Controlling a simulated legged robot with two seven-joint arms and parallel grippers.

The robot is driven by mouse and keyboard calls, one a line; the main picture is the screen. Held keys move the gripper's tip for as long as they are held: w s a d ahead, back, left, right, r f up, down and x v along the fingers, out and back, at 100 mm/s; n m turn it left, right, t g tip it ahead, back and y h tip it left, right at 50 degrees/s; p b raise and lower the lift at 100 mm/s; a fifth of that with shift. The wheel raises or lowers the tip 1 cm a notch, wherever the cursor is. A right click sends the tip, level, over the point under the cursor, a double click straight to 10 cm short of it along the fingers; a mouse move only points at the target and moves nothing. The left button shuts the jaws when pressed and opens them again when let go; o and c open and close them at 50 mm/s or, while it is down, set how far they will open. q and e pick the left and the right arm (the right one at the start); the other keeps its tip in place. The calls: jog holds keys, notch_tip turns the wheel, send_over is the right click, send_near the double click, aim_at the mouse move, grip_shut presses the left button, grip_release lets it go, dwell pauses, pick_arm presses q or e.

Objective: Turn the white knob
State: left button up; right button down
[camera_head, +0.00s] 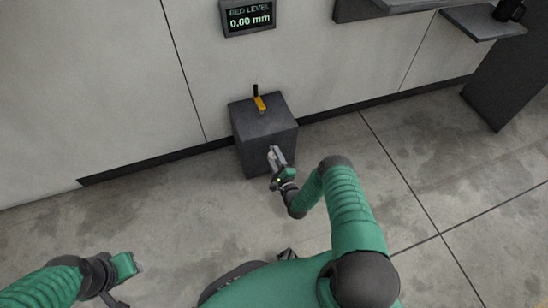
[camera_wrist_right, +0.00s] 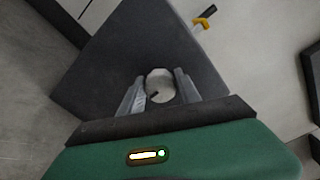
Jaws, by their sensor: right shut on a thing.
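The white knob (camera_wrist_right: 160,86) is a round, pale disc with a dark mark, on a face of the dark grey box (camera_head: 265,128). In the right wrist view it sits between the two fingers of my right gripper (camera_wrist_right: 160,93), which is shut on it. In the head view my right gripper (camera_head: 277,157) is at the front of the box and hides most of the knob. My left gripper (camera_head: 126,268) is at the lower left, far from the box; its fingers are too unclear to tell their state.
A yellow lever with a black grip (camera_head: 259,103) stands on top of the box. A display (camera_head: 248,17) on the wall reads "BED LEVEL 0.00 mm". A shelf (camera_head: 483,22) is at the upper right. The concrete floor around the box is clear.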

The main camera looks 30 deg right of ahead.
jog(key=shift+s+d+f+m, duration=0.15)
jog(key=shift+d+f+m, duration=0.1)
jog(key=shift+m, duration=0.55)
jog(key=c, duration=0.9)
grip_release()
jog(key=shift+o, duration=0.2)
jog(key=shift+a+r, duration=0.1)
